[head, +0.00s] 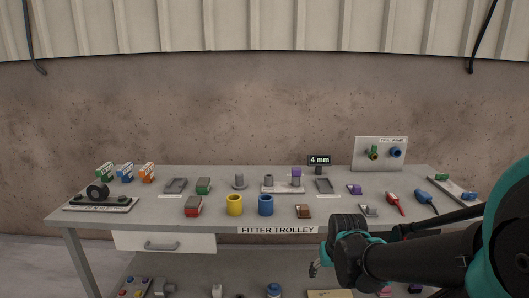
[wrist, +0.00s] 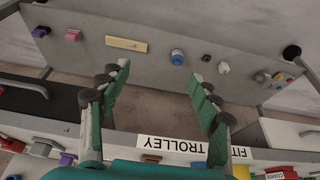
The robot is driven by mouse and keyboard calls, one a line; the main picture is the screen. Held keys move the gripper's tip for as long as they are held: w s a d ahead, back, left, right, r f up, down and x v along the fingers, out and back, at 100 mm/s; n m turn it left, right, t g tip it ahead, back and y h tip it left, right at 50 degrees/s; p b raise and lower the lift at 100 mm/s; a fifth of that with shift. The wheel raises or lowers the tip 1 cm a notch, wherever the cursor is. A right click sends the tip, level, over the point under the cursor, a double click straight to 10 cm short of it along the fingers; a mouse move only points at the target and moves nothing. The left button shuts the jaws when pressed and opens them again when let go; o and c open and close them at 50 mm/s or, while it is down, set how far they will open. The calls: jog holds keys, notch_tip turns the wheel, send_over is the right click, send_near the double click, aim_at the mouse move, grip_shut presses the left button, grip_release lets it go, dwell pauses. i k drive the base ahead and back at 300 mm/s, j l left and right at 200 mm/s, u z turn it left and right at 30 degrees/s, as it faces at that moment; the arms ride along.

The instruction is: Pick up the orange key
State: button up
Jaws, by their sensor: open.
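A small orange item (head: 147,172), which may be the orange key, stands at the back left of the trolley top, beside a blue one and a green one. It is too small for me to make out its shape. I cannot pick it out in the wrist view. My gripper (head: 316,268) is at the trolley's front edge, right of centre and well to the right of the orange item. In the wrist view my gripper (wrist: 160,82) has its two green fingers wide apart with nothing between them. The lower shelf shows beyond them.
A lower shelf (wrist: 150,70) carries several small parts. A wall stands behind.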

aim_at(147, 173)
jog(key=u, duration=1.5)
